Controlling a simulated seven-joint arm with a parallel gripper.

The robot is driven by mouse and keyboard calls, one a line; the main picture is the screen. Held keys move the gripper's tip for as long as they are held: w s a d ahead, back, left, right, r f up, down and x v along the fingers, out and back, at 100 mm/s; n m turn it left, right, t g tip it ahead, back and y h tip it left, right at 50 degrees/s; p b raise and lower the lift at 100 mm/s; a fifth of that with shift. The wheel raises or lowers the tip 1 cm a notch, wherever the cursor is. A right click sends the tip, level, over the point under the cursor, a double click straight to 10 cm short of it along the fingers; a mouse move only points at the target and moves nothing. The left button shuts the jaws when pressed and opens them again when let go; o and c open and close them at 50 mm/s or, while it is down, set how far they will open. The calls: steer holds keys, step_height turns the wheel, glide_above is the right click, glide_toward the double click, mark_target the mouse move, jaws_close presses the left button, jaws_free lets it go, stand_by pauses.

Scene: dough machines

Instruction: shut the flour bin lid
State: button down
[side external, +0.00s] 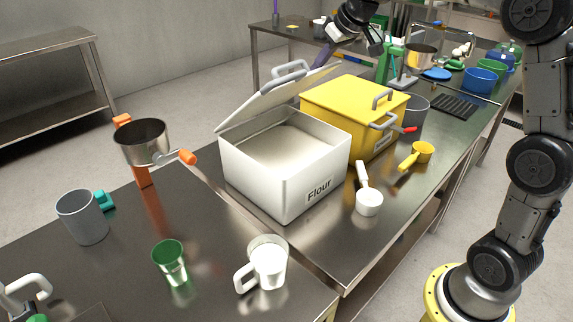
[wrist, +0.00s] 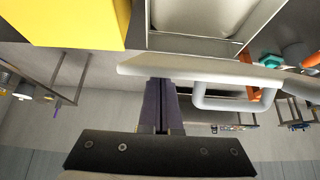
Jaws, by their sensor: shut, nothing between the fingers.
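The white flour bin (side external: 284,178), labelled "Flour", stands on the steel table with pale flour inside. Its lid (side external: 270,97) is open, raised and tilted back at the far side, with a grey handle (side external: 287,73) on its outer face. My gripper (side external: 320,64) is behind the lid near its upper right end, with purple fingers shut and empty. In the wrist view the shut fingers (wrist: 161,82) reach to the lid (wrist: 210,70), left of its handle (wrist: 240,101). I cannot tell whether they touch it. The bin opening (wrist: 197,18) shows above.
A yellow bin (side external: 345,105) with a shut lid stands close to the right of the flour bin; it also shows in the wrist view (wrist: 70,22). A white scoop (side external: 368,201) and yellow scoop (side external: 417,155) lie in front. A metal pot (side external: 142,143) stands left.

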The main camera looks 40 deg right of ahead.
mark_target(321, 76)
steer(key=shift+f, duration=6.35)
steer(key=shift+r, duration=0.1)
step_height(321, 76, up, 5)
steer(key=shift+f, duration=0.1)
